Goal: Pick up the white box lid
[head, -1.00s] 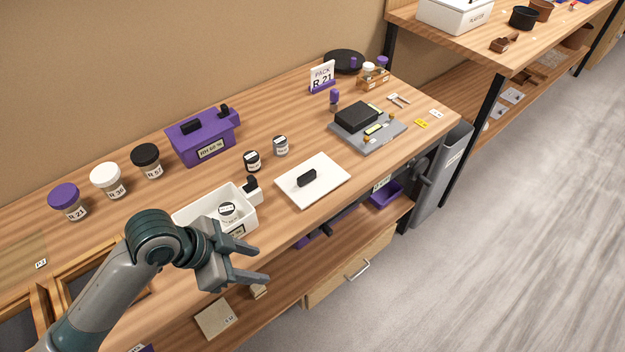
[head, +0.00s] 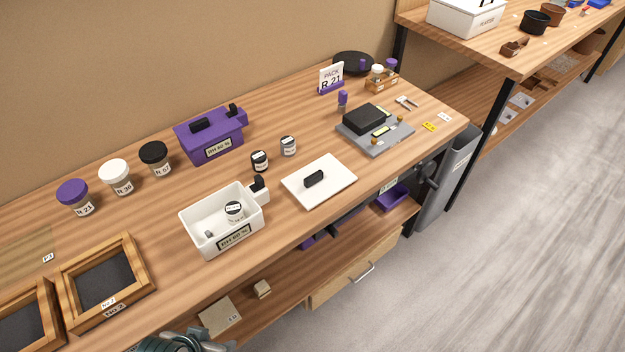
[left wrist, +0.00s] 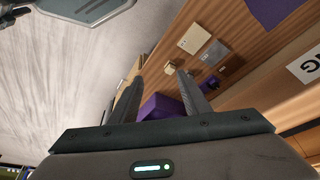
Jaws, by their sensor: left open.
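The white box lid (head: 338,183) is a flat white plate with a black handle (head: 314,178) on top. It lies flat on the workbench in the head view, right of the open white box (head: 196,239). The box holds a small labelled jar (head: 234,209). Part of my left arm (head: 180,342) shows at the bottom edge of the head view, low and left of the lid. In the left wrist view my left gripper (left wrist: 159,82) has its two fingers apart with nothing between them. The lid cannot be made out there. My right gripper is not in view.
A purple box (head: 210,138) stands behind the white box. Two small jars (head: 260,161) stand between it and the lid. A grey device (head: 375,133) with a black block is right of the lid. Wooden frames (head: 105,280) lie at left. The bench's front edge runs close to the lid.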

